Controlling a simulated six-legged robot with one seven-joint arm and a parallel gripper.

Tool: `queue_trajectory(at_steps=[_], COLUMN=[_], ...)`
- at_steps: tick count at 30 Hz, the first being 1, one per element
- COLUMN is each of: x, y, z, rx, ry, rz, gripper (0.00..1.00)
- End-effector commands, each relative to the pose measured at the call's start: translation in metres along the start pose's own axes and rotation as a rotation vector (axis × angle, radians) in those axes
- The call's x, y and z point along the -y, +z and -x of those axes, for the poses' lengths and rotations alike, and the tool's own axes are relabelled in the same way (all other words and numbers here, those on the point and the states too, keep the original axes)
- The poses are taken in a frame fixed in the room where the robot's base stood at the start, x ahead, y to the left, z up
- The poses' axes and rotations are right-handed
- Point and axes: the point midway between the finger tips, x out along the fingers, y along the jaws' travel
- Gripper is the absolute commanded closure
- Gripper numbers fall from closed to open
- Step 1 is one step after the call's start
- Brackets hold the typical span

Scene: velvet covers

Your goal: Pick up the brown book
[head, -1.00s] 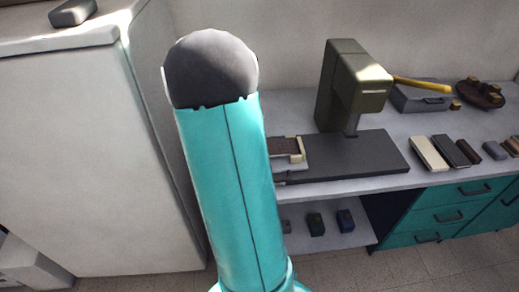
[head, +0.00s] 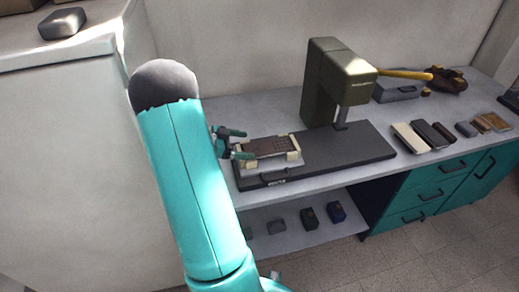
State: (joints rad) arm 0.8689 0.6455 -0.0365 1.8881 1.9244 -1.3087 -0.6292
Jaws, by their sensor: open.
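A brown book (head: 272,147) lies flat between cream corner pieces on the pale plate of the press, in the middle of the head view. My gripper (head: 240,145) shows at the left of the book, its two dark teal fingers apart and pointing toward the book's left end. It is open, with nothing seen between the fingers. Whether a fingertip touches the book or its holder I cannot tell. My teal arm hides the bench to the left of the gripper.
An olive-green press (head: 335,80) stands behind the book on a dark base (head: 350,150). Covers and blocks (head: 409,137) lie in a row at the right, near a grey box (head: 395,90). Small blocks (head: 308,218) sit on the lower shelf. A white cabinet (head: 60,150) stands at left.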

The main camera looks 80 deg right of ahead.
Motion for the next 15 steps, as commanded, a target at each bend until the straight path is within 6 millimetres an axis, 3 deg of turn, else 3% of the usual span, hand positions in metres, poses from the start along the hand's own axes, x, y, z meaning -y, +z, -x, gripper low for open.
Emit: queue_trajectory(at_steps=[15], x=[-0.004], y=[-0.005], z=[-0.068], rx=[-0.002], ry=[0.006], rz=[-0.001], gripper=[0.11])
